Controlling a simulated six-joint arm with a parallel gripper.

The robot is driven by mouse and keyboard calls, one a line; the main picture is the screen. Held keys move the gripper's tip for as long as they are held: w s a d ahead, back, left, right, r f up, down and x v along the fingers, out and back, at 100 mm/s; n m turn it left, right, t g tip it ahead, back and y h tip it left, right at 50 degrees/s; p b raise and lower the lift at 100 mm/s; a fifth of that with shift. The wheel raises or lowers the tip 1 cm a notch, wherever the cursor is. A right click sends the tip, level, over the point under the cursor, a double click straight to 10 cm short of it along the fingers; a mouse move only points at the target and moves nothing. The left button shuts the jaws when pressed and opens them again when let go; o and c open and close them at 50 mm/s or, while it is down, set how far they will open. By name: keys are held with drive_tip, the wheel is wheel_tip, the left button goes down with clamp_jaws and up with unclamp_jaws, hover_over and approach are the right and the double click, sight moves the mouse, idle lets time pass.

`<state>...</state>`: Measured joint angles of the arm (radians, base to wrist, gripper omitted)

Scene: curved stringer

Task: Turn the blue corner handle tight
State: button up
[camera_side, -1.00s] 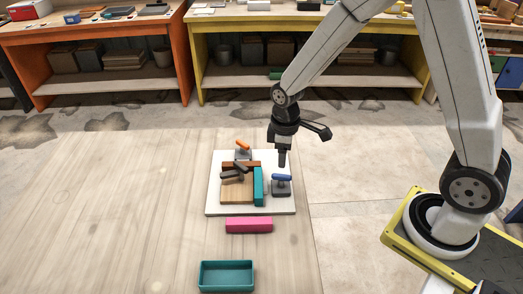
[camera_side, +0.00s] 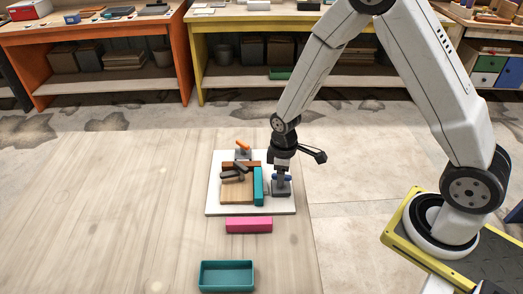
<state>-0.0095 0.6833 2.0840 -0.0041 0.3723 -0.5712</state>
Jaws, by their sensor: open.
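The blue corner handle (camera_side: 288,178) sits on a grey clamp block (camera_side: 282,190) at the right side of the white board (camera_side: 215,205). My gripper (camera_side: 281,176) points straight down at the blue handle, with its fingertips at the handle's height. The gripper is open and covers the middle of the handle; whether the fingers touch it cannot be seen. A teal block (camera_side: 258,185) stands just left of the clamp, against the wooden piece (camera_side: 236,192). An orange handle (camera_side: 242,144) sits on another clamp at the back of the board.
Dark grey pieces (camera_side: 232,173) lie over the wooden piece near a brown strip (camera_side: 254,164). A pink block (camera_side: 249,225) lies in front of the board, and an open teal tray (camera_side: 227,262) stands nearer the front. The table's left part is clear.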

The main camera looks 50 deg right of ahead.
clamp_jaws()
drive_tip(key=shift+m, duration=0.4)
unclamp_jaws()
drive_tip(key=shift+r, duration=0.15)
idle(0.3)
drive_tip(key=shift+r, duration=3.75)
